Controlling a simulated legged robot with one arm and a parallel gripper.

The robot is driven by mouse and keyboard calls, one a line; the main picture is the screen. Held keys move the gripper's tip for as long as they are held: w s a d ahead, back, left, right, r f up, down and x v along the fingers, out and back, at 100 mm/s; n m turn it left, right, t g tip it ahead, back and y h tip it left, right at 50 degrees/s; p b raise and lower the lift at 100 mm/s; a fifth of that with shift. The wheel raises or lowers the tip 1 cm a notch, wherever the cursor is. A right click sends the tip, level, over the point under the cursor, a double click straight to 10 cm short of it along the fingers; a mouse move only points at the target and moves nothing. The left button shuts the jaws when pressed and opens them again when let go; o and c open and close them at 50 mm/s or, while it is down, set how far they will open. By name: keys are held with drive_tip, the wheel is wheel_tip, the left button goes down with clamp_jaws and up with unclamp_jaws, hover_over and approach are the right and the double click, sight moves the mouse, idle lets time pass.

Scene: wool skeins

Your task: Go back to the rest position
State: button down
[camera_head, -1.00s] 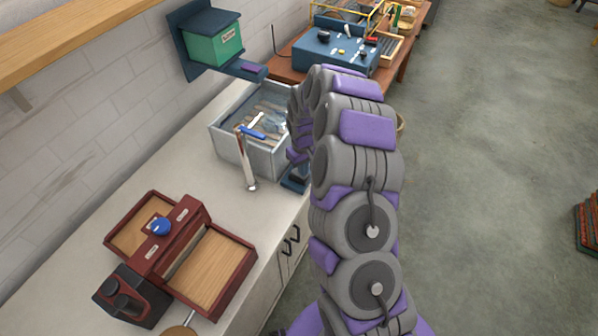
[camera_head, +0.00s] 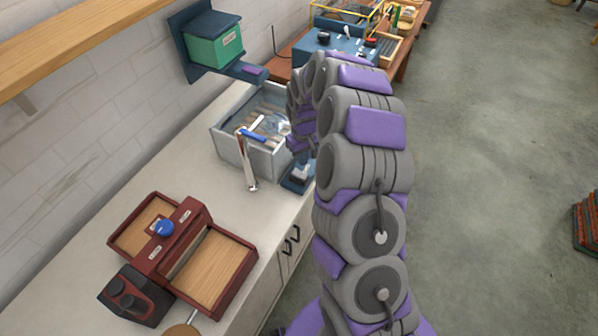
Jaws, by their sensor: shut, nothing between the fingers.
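My grey and purple arm rises from the bottom right of the head view. It bends over at the top, and its far part curls down just right of the grey sink-like basin. My gripper's fingers cannot be made out; they are hidden behind my own arm links. I see nothing carried by the arm. No wool skein can be clearly made out near it.
A green box (camera_head: 214,48) hangs on the wall. A table with blue equipment (camera_head: 318,52) stands behind. Open floor (camera_head: 490,170) lies to the right.

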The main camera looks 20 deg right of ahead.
drive_tip(key=shift+r, duration=0.45)
drive_tip(key=s+a+r, duration=0.3)
drive_tip(key=s+r, duration=0.5)
drive_tip(key=s+a+r, duration=0.3)
drive_tip(key=s+r, duration=0.5)
drive_tip(key=s, duration=0.1)
drive_tip(key=s+r+m+g, duration=0.1)
drive_tip(key=s+r, duration=0.1)
drive_tip(key=s, duration=1)
drive_tip(key=s+r+m, duration=0.2)
drive_tip(key=s, duration=1)
drive_tip(key=shift+g, duration=0.4)
